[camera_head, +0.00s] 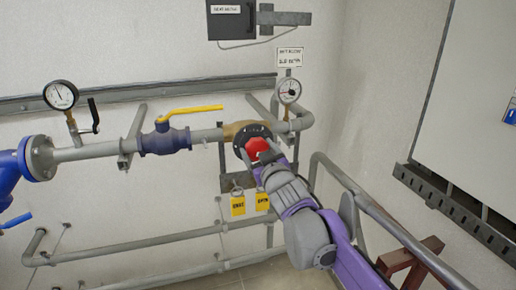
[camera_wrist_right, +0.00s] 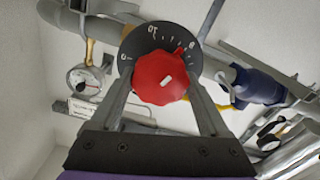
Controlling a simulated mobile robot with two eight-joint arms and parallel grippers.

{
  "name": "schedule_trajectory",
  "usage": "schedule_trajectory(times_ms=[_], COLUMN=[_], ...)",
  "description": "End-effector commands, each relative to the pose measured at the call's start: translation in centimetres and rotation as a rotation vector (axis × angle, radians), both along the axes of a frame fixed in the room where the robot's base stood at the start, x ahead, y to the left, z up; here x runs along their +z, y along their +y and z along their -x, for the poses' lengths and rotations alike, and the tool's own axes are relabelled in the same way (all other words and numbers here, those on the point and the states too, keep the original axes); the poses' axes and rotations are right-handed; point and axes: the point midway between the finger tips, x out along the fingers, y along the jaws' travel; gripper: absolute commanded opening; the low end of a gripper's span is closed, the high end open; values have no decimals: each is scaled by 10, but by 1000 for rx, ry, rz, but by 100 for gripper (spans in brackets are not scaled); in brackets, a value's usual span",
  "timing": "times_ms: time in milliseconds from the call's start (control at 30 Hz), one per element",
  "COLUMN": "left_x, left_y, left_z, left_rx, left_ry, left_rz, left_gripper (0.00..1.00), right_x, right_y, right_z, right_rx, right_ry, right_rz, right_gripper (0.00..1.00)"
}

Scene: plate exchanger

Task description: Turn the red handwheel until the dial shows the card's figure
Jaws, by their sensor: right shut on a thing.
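The red handwheel (camera_head: 257,149) sits on the pipe in front of a dark round scale plate (camera_head: 241,140). In the right wrist view the red handwheel (camera_wrist_right: 160,77) shows a white mark on its face, and the scale plate (camera_wrist_right: 135,45) has white ticks and figures. My right gripper (camera_head: 262,156) is shut on the handwheel, one finger on each side. A dial gauge (camera_head: 289,91) stands on the pipe just right of the wheel; its reading is too small to tell. A white card (camera_head: 290,57) with small print hangs above that gauge. My left gripper is not in view.
A second gauge (camera_head: 61,95) stands at the left. A blue valve with a yellow lever (camera_head: 190,112) is on the same pipe. Yellow tags (camera_head: 238,206) hang below the wheel. A grey rail (camera_head: 375,215) and white cabinet (camera_head: 470,110) are at the right.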

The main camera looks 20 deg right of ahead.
Motion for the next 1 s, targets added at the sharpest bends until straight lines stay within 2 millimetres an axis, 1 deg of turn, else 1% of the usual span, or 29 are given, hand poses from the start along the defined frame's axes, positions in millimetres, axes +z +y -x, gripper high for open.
schedule_trajectory(times_ms=[200, 567, 600, 700, 900, 1000], left_x=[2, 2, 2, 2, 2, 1], left_y=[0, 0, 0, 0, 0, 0], left_z=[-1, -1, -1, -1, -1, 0], left_rx=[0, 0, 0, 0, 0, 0], left_ry=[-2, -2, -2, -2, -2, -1], left_rz=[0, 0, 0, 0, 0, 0], left_gripper=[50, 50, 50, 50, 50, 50], right_x=[1, 0, 0, 0, 0, 0], right_y=[0, 0, 0, 0, 0, 0], right_z=[0, 0, 0, 0, 0, 3], right_rx=[0, 0, 0, 0, 0, 0], right_ry=[-2, -2, -2, -2, -1, -1], right_rz=[35, 37, 37, 36, 36, 36], right_gripper=[24, 24, 83, 100, 100, 100])
